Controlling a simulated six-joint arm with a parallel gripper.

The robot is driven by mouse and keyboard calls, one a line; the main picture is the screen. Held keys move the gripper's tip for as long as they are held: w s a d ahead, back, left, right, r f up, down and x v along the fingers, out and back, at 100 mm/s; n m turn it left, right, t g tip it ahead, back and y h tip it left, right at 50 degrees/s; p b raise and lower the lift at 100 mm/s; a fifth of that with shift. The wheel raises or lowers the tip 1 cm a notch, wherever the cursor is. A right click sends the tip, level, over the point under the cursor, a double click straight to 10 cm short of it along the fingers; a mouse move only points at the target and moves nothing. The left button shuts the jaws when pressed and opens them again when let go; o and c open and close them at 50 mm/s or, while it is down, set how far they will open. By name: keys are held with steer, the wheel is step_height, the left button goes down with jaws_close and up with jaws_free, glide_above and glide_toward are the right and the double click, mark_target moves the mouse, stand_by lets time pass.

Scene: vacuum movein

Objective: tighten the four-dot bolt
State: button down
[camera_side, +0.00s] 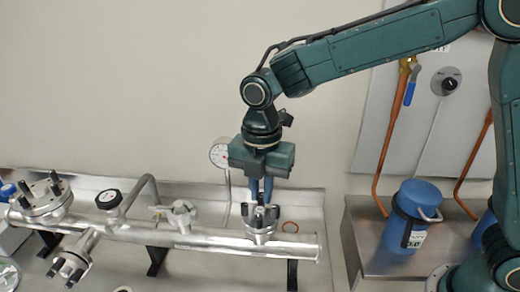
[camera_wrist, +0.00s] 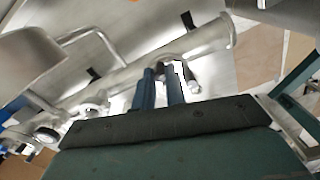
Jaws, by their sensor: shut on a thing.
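My gripper (camera_side: 262,201) points down over the right-hand flange (camera_side: 261,230) on the silver pipe. Its blue fingers, also in the wrist view (camera_wrist: 159,70), are shut on a bolt at the top of this flange. The fingers largely hide that bolt, and no dot marks can be read, so I cannot tell whether it is the four-dot bolt.
A dial gauge (camera_side: 219,153) stands behind my gripper. A blue canister (camera_side: 405,225) is at right. The air above the pipe's middle is free.

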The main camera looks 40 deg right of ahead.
mark_target(261, 194)
steer(key=shift+m, duration=1.6)
steer(key=c, duration=1.4)
jaws_free()
steer(key=shift+c, duration=0.2)
step_height(261, 194, up, 14)
steer(key=shift+f, duration=0.1)
